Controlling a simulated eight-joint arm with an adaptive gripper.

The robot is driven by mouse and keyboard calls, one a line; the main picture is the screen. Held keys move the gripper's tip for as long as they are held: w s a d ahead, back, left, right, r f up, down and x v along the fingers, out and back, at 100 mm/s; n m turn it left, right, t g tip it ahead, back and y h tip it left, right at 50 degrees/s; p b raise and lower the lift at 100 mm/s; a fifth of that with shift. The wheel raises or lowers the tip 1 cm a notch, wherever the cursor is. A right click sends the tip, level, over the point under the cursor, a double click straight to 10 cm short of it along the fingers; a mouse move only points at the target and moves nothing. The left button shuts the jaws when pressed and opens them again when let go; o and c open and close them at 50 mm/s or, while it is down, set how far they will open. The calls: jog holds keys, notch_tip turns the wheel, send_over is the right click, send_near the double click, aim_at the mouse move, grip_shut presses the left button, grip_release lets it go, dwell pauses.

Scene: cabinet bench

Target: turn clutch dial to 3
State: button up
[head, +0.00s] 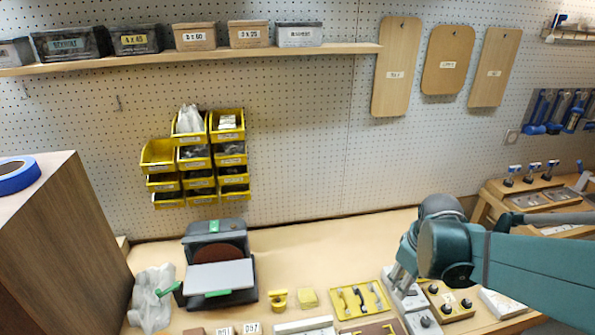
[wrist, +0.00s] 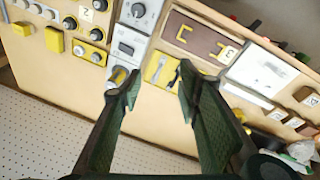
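My gripper (wrist: 152,86) is open and empty, its two dark green fingers spread above the bench in the wrist view. In the head view my gripper (head: 398,284) points down over a grey control panel (head: 413,303). In the wrist view this panel (wrist: 128,28) carries a round dial (wrist: 138,10), a middle control (wrist: 126,48) and a knob (wrist: 118,75) close to the left fingertip. No finger clearly touches a control. I cannot read which one is the clutch dial or what number it points to. The fingers and arm hide part of the panel in the head view.
A wooden block with black knobs (head: 450,301) stands right of the panel. A yellow tool tray (head: 359,299) lies to its left. A grey machine with a sanding disc (head: 218,262) stands further left. The bench behind the tray (head: 330,250) is clear.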

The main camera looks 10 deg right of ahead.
jog(key=a+r+m+t, duration=0.2)
jog(key=a+r, duration=0.4)
jog(key=a, duration=0.3)
jog(key=shift+s+r, duration=0.2)
jog(key=shift+r, duration=0.1)
dwell(0.4)
jog(key=shift+a, duration=0.1)
jog(key=shift+a, duration=0.15)
dwell(0.5)
jog(key=s+a+r+m+t+y, duration=0.1)
jog(key=s+a+r+m+t, duration=0.1)
jog(key=a+r, duration=0.3)
jog(key=shift+s+a+t, duration=0.4)
jog(key=shift+s+a, duration=0.2)
jog(key=shift+a, duration=1.2)
notch_tip(320, 180, down, 16)
jog(key=b, duration=1.5)
jog(key=shift+r, duration=0.15)
jog(key=shift+o, duration=0.3)
